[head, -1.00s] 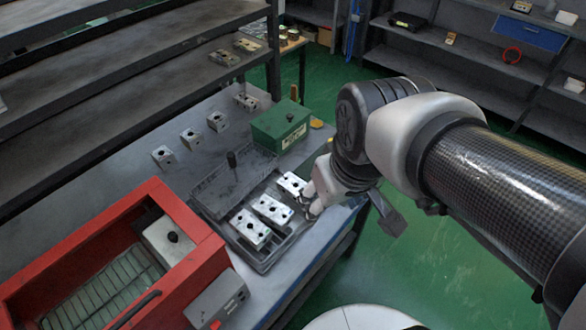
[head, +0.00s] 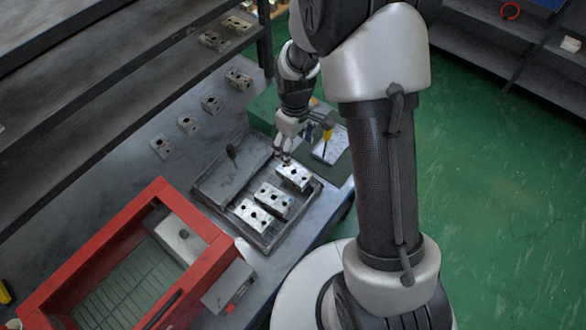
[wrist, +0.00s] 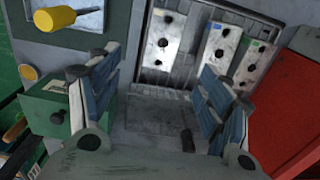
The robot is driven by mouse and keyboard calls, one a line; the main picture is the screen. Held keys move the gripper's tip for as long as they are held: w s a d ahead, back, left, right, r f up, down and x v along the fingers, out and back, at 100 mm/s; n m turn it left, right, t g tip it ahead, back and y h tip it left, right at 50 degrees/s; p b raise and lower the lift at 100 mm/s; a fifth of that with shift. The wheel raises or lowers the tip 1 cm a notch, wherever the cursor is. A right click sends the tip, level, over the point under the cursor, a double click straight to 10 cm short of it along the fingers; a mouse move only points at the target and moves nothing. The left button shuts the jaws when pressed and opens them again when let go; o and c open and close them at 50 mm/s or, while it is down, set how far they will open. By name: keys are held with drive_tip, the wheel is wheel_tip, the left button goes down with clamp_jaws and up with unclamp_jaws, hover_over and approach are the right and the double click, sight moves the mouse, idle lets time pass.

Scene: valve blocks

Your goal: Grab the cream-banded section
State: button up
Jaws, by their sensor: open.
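Three silvery valve blocks with dark holes lie side by side in a dark tray (head: 262,240): a far block (head: 295,176), a middle block (head: 273,200) and a near block (head: 252,215). In the wrist view they are the left block (wrist: 166,40), the middle block (wrist: 215,52) and the right block (wrist: 256,62). Their coloured bands are small; I cannot tell surely which is cream. My gripper (head: 286,155) is at the far block, above or beside it. In the wrist view my gripper (wrist: 158,62) has its fingers spread, with nothing held between them.
A red-walled bin (head: 205,235) stands near left of the tray. A green box (wrist: 55,110) is on the other side, partly hidden by my arm in the head view. Several small blocks (head: 188,124) line the table behind.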

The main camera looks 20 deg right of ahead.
drive_tip(key=b, duration=0.2)
hover_over(294, 171)
drive_tip(key=f, duration=0.8)
drive_tip(key=shift+w+f, duration=0.25)
drive_tip(key=shift+f, duration=0.1)
drive_tip(key=f, duration=0.1)
drive_tip(key=f+b, duration=0.1)
drive_tip(key=f, duration=0.2)
drive_tip(key=shift+s+f, duration=0.3)
drive_tip(key=shift+s, duration=0.05)
drive_tip(key=shift+f, duration=0.35)
drive_tip(key=shift+c, duration=0.3)
drive_tip(key=c, duration=1.4)
